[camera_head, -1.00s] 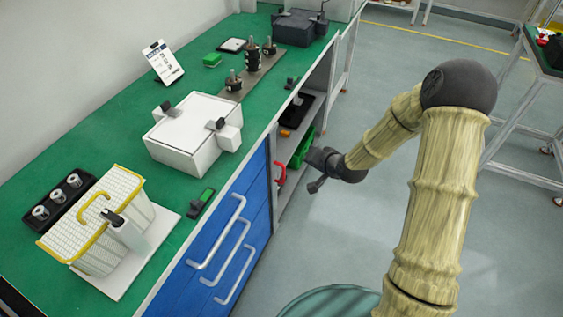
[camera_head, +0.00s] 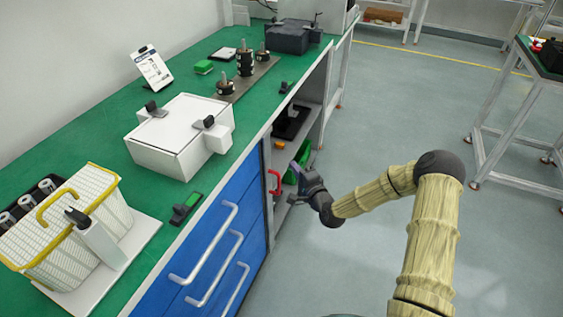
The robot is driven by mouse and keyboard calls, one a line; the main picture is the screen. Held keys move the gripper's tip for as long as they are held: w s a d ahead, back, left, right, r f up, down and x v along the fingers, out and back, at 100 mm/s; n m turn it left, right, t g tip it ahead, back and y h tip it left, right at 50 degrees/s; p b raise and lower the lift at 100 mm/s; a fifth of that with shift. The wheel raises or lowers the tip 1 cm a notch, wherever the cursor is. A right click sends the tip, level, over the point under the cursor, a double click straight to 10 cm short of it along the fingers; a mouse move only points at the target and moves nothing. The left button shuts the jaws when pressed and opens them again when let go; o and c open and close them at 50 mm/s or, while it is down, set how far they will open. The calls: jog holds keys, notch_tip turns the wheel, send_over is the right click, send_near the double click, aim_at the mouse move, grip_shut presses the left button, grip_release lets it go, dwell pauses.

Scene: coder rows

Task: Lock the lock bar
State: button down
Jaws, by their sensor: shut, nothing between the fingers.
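No part is plainly marked as the lock bar. A red handle-shaped piece (camera_head: 275,183) sits at the edge of the open shelf bay, beside the blue drawers; I cannot tell whether it is the lock bar. A white box (camera_head: 178,142) on the green bench has dark clips on its top and side block. My gripper (camera_head: 296,172) is at the shelf opening, right of the red piece and apart from it in the picture. Its fingers are small and dark against the shelf; it is shut and holds nothing.
Blue drawers (camera_head: 205,262) with silver handles stick out left of my gripper. The shelf bay holds a black tray (camera_head: 291,122) and a green bin (camera_head: 300,158). A white basket with yellow trim (camera_head: 62,235) stands on the green bench (camera_head: 60,150).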

aim_at(268, 161)
jog(key=b+x, duration=0.1)
jog(key=x, duration=0.9)
jog(key=shift+s+a, duration=0.25)
jog(key=shift+s, duration=0.4)
jog(key=shift+s+a, duration=0.2)
jog(key=shift+s, duration=0.5)
jog(key=shift+s+a, duration=0.25)
jog(key=shift+s, duration=0.4)
jog(key=shift+s, duration=0.1)
jog(key=s, duration=0.1)
jog(key=s+a, duration=0.1)
jog(key=s, duration=0.1)
jog(key=shift+a, duration=0.1)
jog(key=shift+s+a, duration=0.15)
jog(key=shift+s, duration=0.05)
